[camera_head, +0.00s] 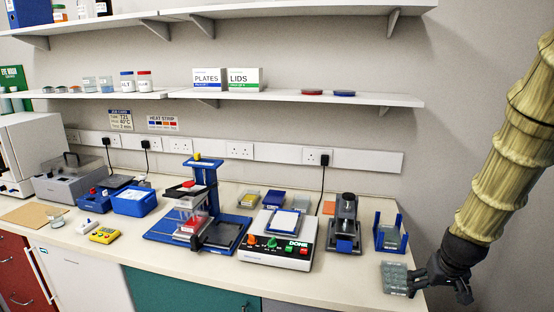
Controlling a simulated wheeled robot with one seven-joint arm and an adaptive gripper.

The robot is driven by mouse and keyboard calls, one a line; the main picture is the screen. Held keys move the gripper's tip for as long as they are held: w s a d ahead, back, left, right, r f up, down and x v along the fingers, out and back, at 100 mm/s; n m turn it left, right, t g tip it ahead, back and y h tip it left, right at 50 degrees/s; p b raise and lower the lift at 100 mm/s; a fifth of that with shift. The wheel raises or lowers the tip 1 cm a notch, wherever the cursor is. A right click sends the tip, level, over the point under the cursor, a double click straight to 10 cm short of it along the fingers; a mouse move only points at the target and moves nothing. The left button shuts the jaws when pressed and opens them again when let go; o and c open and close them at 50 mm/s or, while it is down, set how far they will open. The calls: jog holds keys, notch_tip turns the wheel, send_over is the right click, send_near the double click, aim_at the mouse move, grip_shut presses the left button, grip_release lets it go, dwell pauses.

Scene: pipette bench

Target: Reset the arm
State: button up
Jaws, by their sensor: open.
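My arm (500,140), in a ribbed yellowish sleeve, comes down from the upper right. At its end, my dark gripper (435,284) is open, low at the right end of the bench. A clear multi-well plate (394,278) lies just left of the gripper, near the bench's right edge. The near finger overlaps or almost meets the plate's right side in the picture. I cannot tell whether they touch.
A blue rack (378,238) stands just behind the plate. Left of it on the bench (345,286) are a dark upright device (344,222), a sealer with knobs (275,247) and a blue stand (207,180). Shelves (370,98) run above. The space right of the bench looks clear.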

jog(key=s+a+f+n+g, duration=0.1)
jog(key=s+a+f, duration=0.3)
jog(key=s+f, duration=0.5)
jog(key=s+a+f+g, duration=0.1)
jog(key=s+a+f, duration=0.35)
jog(key=f, duration=0.85)
jog(key=s+a+f, duration=0.3)
jog(key=s+f, duration=0.1)
jog(key=s, duration=0.3)
jog(key=s+a+f+g, duration=0.1)
jog(key=s+a+f, duration=0.2)
jog(key=s, duration=0.3)
jog(key=s+a+f+n+g+y, duration=0.1)
jog(key=s+a+f, duration=0.2)
jog(key=s+f, duration=0.2)
jog(key=s, duration=0.2)
jog(key=shift+s+a+f, duration=0.15)
jog(key=shift+s+a, duration=0.2)
jog(key=shift+a, duration=0.05)
